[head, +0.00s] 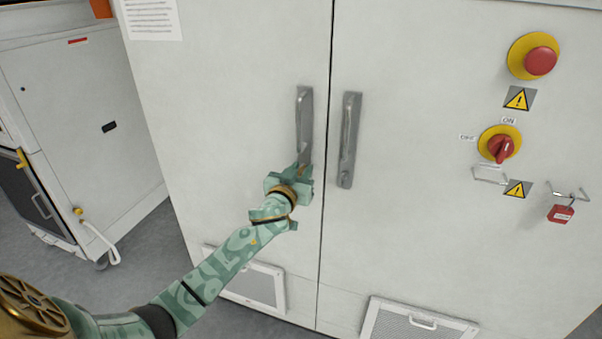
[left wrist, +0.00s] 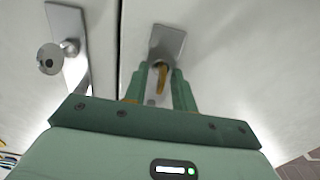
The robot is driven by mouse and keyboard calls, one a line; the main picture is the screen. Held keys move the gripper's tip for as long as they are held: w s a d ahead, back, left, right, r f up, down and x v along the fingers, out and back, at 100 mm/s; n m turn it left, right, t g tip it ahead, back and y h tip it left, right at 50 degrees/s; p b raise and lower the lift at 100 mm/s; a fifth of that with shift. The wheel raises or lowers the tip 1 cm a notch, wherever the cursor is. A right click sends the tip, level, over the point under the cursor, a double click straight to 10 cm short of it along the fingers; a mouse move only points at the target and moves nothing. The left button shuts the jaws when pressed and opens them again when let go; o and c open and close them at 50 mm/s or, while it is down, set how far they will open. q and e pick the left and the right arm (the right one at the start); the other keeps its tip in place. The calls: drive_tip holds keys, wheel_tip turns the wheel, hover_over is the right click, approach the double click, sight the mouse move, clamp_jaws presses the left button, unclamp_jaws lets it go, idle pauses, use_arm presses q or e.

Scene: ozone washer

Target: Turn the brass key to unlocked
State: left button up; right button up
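The brass key (left wrist: 162,76) sits at the end of a grey handle plate (left wrist: 167,42) in the left wrist view. My left gripper (left wrist: 160,72) has one finger on each side of the key, with a gap between the fingers. It looks open around the key; firm contact does not show. In the head view my left gripper (head: 302,168) is at the lower end of the left door handle (head: 304,118), and largely hides the key there. My right gripper is not in view.
The right door handle (head: 349,140) stands close by, across the door seam. A red rotary switch (head: 501,149), an emergency stop button (head: 540,61) and a red padlock (head: 561,213) are at the right. A smaller grey cabinet (head: 95,120) stands at the left.

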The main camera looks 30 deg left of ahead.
use_arm(q)
clamp_jaws()
drive_tip(key=shift+m, duration=0.4)
drive_tip(key=m+p, duration=0.1)
drive_tip(key=m, duration=0.1)
drive_tip(key=shift+d+r+m, duration=0.1)
drive_tip(key=shift+m, duration=0.2)
drive_tip(key=m+p, duration=0.1)
drive_tip(key=m, duration=0.2)
drive_tip(key=shift+m, duration=0.3)
drive_tip(key=m, duration=0.2)
drive_tip(key=m+p, duration=0.1)
drive_tip(key=m, duration=0.2)
drive_tip(key=shift+w+d+f+m, duration=0.1)
drive_tip(key=shift+d+f+m, duration=0.1)
drive_tip(key=shift+m, duration=0.1)
drive_tip(key=m, duration=0.5)
drive_tip(key=shift+f+p, duration=0.2)
drive_tip(key=shift+p, duration=0.15)
drive_tip(key=shift+m, duration=0.4)
